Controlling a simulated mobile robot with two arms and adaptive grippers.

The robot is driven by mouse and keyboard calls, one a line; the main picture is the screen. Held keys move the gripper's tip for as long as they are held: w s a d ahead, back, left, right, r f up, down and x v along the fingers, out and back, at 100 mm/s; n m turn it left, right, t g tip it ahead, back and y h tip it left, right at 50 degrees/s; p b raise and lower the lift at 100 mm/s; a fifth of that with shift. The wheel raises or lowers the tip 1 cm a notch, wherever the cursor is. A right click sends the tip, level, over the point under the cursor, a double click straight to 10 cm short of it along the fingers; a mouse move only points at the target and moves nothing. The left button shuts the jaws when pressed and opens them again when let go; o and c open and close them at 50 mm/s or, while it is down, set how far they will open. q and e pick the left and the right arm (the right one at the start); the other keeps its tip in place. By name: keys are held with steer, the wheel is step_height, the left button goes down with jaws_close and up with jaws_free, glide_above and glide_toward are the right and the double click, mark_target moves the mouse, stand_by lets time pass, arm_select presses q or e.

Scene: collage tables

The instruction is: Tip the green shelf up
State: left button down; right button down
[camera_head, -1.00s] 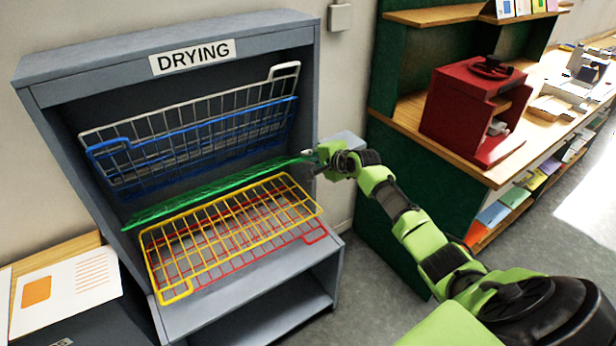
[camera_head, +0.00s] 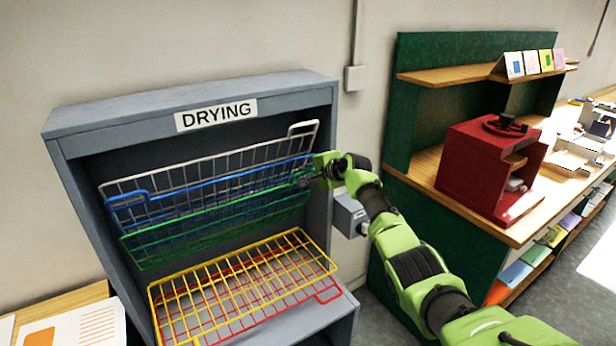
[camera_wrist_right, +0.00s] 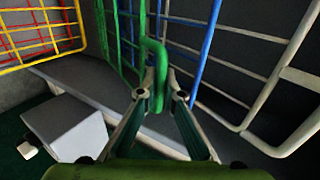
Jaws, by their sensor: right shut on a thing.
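The green shelf (camera_head: 205,228) is a wire rack in the grey drying cabinet, tipped up steeply just in front of the blue and white racks. My right gripper (camera_head: 308,178) is at its right front corner. In the right wrist view, the fingers of my right gripper (camera_wrist_right: 162,100) are shut on the bent green wire (camera_wrist_right: 161,62) of the shelf. The contact is partly hidden by the gripper in the head view. My left gripper does not show.
The blue rack (camera_head: 150,209) and the white rack (camera_head: 113,189) stand tipped up behind. The yellow rack (camera_head: 158,304) and the red rack (camera_head: 329,297) lie low in the cabinet (camera_head: 75,133). A grey box (camera_head: 347,213) sits right of the cabinet, beside the green bookcase (camera_head: 403,120).

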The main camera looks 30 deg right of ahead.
steer(key=shift+f, duration=0.1)
steer(key=c, duration=2.2)
jaws_free()
